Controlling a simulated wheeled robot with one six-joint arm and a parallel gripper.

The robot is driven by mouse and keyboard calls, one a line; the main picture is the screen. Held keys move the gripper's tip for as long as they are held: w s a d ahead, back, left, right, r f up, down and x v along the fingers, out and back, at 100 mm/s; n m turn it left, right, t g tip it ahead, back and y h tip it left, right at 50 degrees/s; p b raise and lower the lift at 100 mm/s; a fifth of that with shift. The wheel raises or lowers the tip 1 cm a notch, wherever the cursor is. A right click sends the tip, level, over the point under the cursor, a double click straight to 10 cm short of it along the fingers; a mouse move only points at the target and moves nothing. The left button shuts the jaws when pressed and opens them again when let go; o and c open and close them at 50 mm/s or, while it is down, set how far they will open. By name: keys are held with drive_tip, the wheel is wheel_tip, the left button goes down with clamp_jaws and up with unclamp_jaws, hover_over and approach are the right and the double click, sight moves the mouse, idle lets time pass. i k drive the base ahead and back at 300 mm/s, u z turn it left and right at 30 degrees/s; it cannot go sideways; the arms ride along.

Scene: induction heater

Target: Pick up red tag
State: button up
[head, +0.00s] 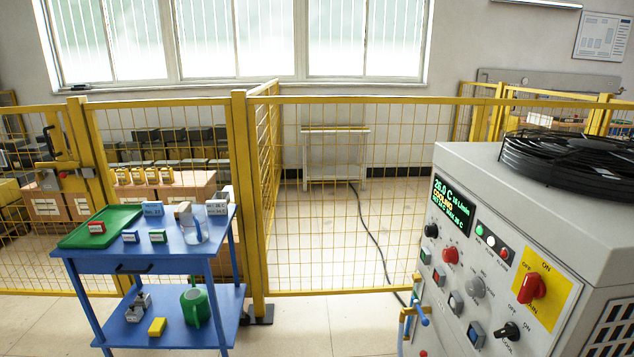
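A small red tag (97,228) with a pale label face stands on the green tray (128,217), near its front edge. The tray lies on the left part of the blue cart's top shelf (190,263). My gripper is not in view.
Labelled boxes (153,209) and a clear flask (195,230) stand on the cart. A green watering can (195,305) and a yellow block (157,327) sit below. Yellow mesh fencing (350,100) runs behind. A grey control cabinet (520,210) stands right. Floor between is clear.

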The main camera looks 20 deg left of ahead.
sight(94, 227)
drive_tip(key=u, duration=2)
drive_tip(key=i, duration=0.45)
drive_tip(key=u, duration=0.45)
drive_tip(key=i, duration=2)
drive_tip(key=z, duration=0.35)
drive_tip(key=i, duration=1.1)
drive_tip(key=z, duration=0.35)
